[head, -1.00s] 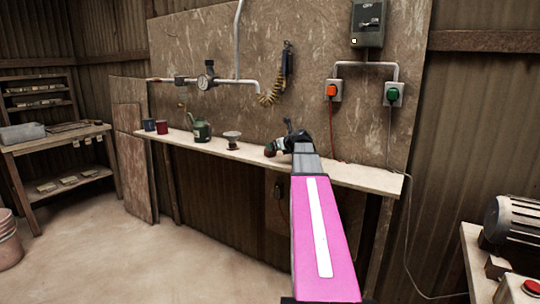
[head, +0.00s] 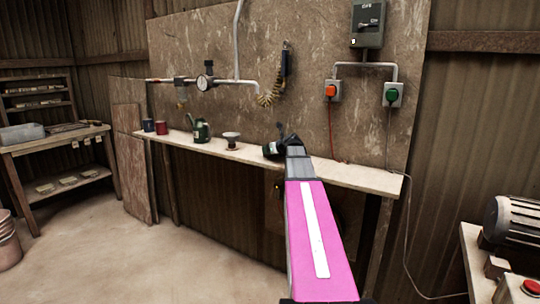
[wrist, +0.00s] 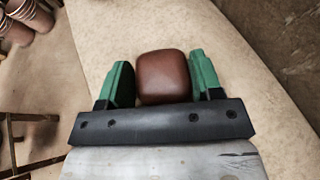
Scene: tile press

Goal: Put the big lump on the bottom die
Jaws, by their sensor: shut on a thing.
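My gripper (wrist: 163,80) is shut on a brown, rounded block-shaped lump (wrist: 162,76), with a green finger on each side of it in the wrist view. I take it for the big lump. The pale shelf top (wrist: 230,70) shows beyond and below it. In the head view my gripper (head: 273,149) is at the far end of my pink arm, over the wall shelf; the lump is mostly hidden there. I cannot make out the bottom die in either view.
A motor (head: 512,222) stands on a bench at right.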

